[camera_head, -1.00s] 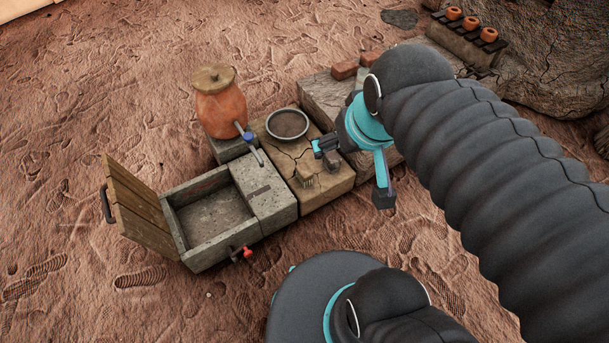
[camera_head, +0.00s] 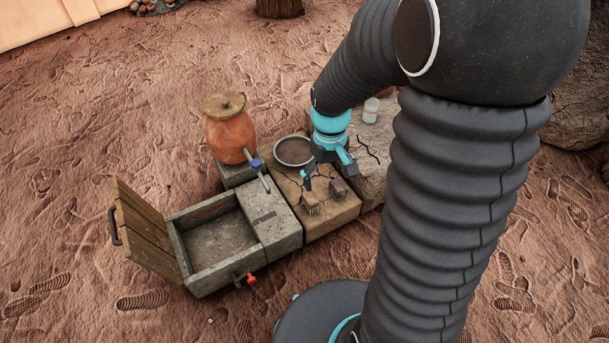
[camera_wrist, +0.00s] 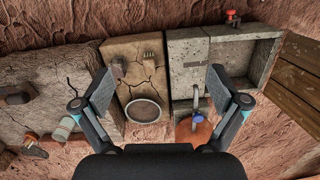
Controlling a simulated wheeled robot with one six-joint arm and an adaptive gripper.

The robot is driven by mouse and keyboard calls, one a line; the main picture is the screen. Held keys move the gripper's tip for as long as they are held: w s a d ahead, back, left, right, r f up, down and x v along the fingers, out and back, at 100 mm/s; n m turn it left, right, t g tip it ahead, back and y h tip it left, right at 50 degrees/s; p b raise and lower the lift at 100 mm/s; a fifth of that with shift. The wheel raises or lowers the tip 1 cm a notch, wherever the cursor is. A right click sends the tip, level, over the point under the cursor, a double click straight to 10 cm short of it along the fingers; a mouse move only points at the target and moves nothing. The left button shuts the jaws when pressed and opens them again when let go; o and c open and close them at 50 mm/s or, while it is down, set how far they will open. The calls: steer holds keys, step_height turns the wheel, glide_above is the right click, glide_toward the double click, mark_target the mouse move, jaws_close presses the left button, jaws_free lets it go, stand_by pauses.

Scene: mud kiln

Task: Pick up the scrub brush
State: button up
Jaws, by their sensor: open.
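The scrub brush (camera_head: 312,204) is a small brown block with pale bristles. It lies near the front edge of a cracked tan block (camera_head: 318,227). In the wrist view the scrub brush (camera_wrist: 150,57) is near the top centre, ahead of the gap between my fingers. My gripper (camera_head: 328,179) is open and empty above the tan block, behind and above the brush in the head view. In the wrist view both fingers of my gripper (camera_wrist: 160,88) are spread wide. A small dark brown lump (camera_head: 338,189) sits right of the brush in the head view.
A round dark pan (camera_head: 293,151) lies behind the brush. An orange lidded jar (camera_head: 230,133) with a blue-handled tap stands at the left. A stone basin (camera_head: 218,240) with an open wooden door (camera_head: 139,225) and a red valve (camera_head: 250,278) adjoins. A pale jar (camera_head: 370,110) stands on stone behind.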

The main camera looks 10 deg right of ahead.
steer(key=w+f+n+g, duration=0.1)
steer(key=w+f+n, duration=0.35)
steer(key=f, duration=0.45)
steer(key=w+f+n, duration=0.4)
steer(key=w+f, duration=0.1)
steer(key=f, duration=0.4)
steer(key=n+t, duration=0.2)
steer(key=n, duration=0.8)
glide_above(310, 197)
step_height(310, 197, down, 2)
steer(key=f, duration=0.8)
steer(key=shift+w+d+f, duration=0.15)
steer(key=shift+w, duration=0.1)
steer(key=shift+s+f, duration=0.2)
steer(key=shift+f, duration=2.4)
steer(key=c, duration=1.4)
steer(key=shift+r, duration=0.2)
